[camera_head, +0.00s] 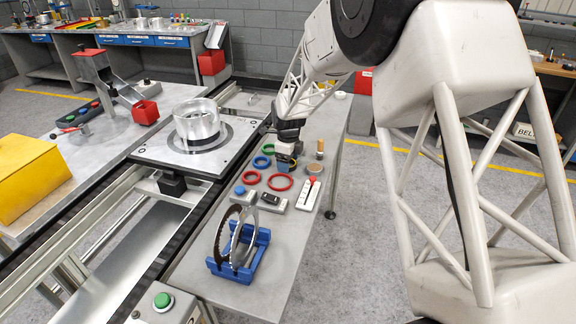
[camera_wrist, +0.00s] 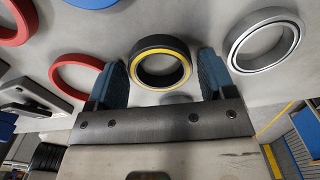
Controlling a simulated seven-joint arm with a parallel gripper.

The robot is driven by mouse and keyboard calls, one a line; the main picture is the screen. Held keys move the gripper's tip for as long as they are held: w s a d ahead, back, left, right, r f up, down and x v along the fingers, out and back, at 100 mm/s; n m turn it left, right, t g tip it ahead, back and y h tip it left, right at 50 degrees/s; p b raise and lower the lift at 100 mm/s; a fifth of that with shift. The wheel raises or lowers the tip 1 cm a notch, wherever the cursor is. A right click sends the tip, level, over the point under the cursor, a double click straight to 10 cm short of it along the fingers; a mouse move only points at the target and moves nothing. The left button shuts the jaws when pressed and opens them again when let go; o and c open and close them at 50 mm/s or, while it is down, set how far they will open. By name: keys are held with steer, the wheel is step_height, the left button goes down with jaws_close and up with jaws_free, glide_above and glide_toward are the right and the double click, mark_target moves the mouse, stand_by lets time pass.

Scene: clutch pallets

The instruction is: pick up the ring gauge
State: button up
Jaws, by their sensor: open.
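In the wrist view a black ring with a yellow inner band (camera_wrist: 160,41) lies flat on the grey table, between and just ahead of my two blue fingertips. I take it to be the ring gauge, though no label shows. My gripper (camera_wrist: 163,66) is open, one finger on each side of the ring, and holds nothing. I cannot tell how far above the table the fingertips are. In the head view my gripper (camera_head: 286,160) points down over the far part of the table, and the black ring is not clearly visible there.
A grey metal ring (camera_wrist: 229,45) lies to the right of the black ring, and a red ring (camera_wrist: 56,72) close to its left. A blue rack (camera_head: 254,265) holding discs stands at the near end. A silver flanged part (camera_head: 197,120) sits on the pallet at left.

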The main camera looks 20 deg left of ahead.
steer(key=shift+c, duration=0.2)
steer(key=c, duration=0.7)
steer(key=shift+r, duration=0.1)
steer(key=shift+r, duration=0.75)
step_height(320, 180, up, 2)
steer(key=shift+r, duration=0.1)
steer(key=s+d, duration=0.2)
steer(key=s, duration=0.2)
steer(key=s+d, duration=0.3)
steer(key=s, duration=0.2)
steer(key=s+d+r, duration=0.1)
steer(key=s+d, duration=0.2)
steer(key=s, duration=0.1)
steer(key=shift+s, duration=0.4)
